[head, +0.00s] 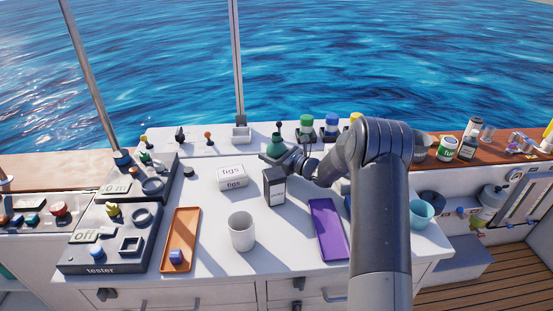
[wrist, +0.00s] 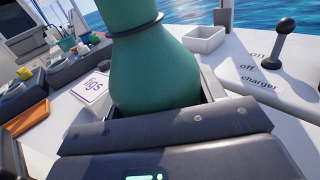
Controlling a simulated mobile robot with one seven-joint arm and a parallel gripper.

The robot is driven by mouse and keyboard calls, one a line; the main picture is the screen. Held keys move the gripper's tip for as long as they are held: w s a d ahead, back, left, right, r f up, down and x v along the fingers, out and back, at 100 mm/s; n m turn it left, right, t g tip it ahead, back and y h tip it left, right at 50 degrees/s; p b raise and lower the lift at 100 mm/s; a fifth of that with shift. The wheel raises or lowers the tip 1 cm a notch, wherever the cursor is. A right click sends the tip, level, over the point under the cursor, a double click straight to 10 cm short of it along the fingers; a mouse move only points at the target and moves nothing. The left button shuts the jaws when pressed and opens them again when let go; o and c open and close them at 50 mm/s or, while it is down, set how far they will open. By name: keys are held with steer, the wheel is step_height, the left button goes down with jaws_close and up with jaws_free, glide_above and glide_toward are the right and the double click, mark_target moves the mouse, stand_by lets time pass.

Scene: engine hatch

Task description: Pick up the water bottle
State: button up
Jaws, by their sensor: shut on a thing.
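The water bottle (head: 277,142) is green with a dark ring and a dark top; in the head view it stands upright near the back of the white counter. My gripper (head: 275,157) reaches it from the right and is shut on it. In the wrist view the green bottle (wrist: 155,75) fills the middle between my jaws, with its upper end out of frame. The jaws hide its lower part, so I cannot tell whether its base touches the counter.
A white figs box (head: 231,178), a dark box with a pale label (head: 274,187) and a white mug (head: 241,232) stand in front. An orange tray (head: 181,238) and a purple tray (head: 327,228) lie nearby. Several coloured-lid jars (head: 306,126) line the back.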

mark_target(274, 142)
steer(key=c, duration=0.5)
steer(key=shift+r, duration=0.15)
steer(key=shift+r, duration=0.9)
steer(key=shift+d+r, duration=0.15)
steer(key=shift+r, duration=0.5)
steer(key=shift+d+r, duration=0.15)
steer(key=shift+r, duration=0.45)
steer(key=shift+s+d+r, duration=0.8)
steer(key=shift+d+r, duration=0.3)
steer(key=shift+d, duration=0.55)
steer(key=shift+s+d+r, duration=0.8)
steer(key=shift+d+r, duration=0.25)
steer(key=shift+d, duration=0.6)
steer(key=shift+s+d+r, duration=0.8)
steer(key=shift+d+r, duration=0.3)
steer(key=shift+d, duration=0.55)
